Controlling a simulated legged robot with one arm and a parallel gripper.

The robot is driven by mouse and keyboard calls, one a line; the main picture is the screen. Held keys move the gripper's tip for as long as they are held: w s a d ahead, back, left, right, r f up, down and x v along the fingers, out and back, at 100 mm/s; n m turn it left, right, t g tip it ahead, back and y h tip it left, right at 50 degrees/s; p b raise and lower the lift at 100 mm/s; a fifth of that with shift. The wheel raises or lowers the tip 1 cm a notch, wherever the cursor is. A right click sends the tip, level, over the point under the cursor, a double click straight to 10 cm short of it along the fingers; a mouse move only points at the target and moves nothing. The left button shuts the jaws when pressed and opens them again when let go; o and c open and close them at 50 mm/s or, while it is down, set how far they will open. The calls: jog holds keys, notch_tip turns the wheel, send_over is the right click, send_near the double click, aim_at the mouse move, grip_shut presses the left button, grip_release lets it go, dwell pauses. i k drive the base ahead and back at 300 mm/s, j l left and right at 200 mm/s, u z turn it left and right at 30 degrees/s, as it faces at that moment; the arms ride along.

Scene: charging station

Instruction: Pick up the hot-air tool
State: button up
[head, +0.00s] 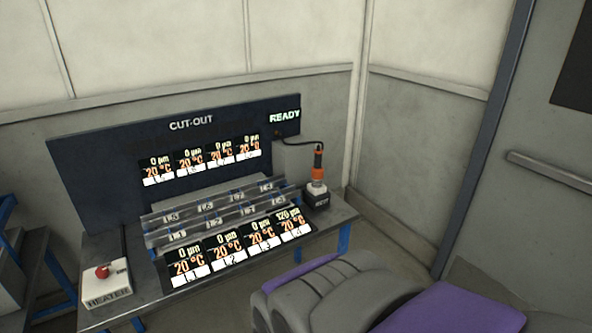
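The hot-air tool (318,162) has an orange and black body and stands upright at the right end of the bench. Its lower end meets a small dark holder block (317,198) with a pale top. A black cable runs from the tool's top to the grey box behind it. Nothing is touching the tool apart from its holder and cable. Grey and purple parts of my own body fill the bottom right, below and in front of the bench. My gripper's fingers do not show.
The bench (347,211) carries clear racks (215,213) with labelled slots, and display panels (237,248). A dark "CUT-OUT" board (100,160) stands behind. A "HEATER" box (106,284) with a red button sits front left. A grey wall is close on the right.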

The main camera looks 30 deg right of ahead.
aim_at(317, 176)
jog(key=z, duration=0.7)
jog(key=i+z, duration=0.15)
jog(key=i, duration=0.35)
jog(key=i+j+z, duration=0.2)
jog(key=i, duration=0.25)
jog(key=i+z, duration=0.15)
jog(key=i, duration=0.35)
